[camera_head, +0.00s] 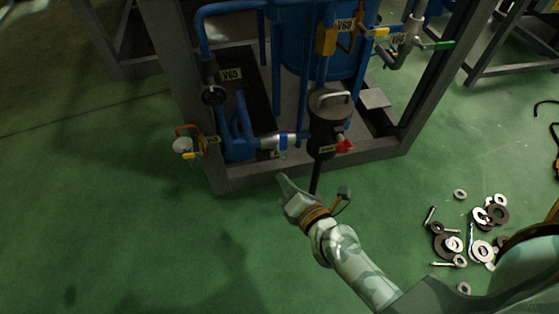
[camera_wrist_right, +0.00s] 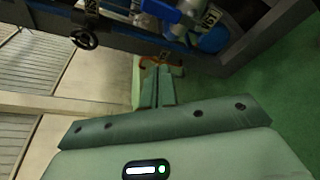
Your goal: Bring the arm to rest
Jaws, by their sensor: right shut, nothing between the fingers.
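My right gripper (camera_head: 284,182) is in front of the lower frame of the distillation rig (camera_head: 310,169), with its arm coming in from the lower right in the head view. Its fingers are shut with nothing between them. In the right wrist view the shut fingers (camera_wrist_right: 158,87) point toward the rig's lower pipework. No gap shows between the fingertips and an object held. My left gripper is in neither view.
Washers and bolts (camera_head: 481,247) lie on the floor at right. The green floor (camera_head: 110,215) at left is clear.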

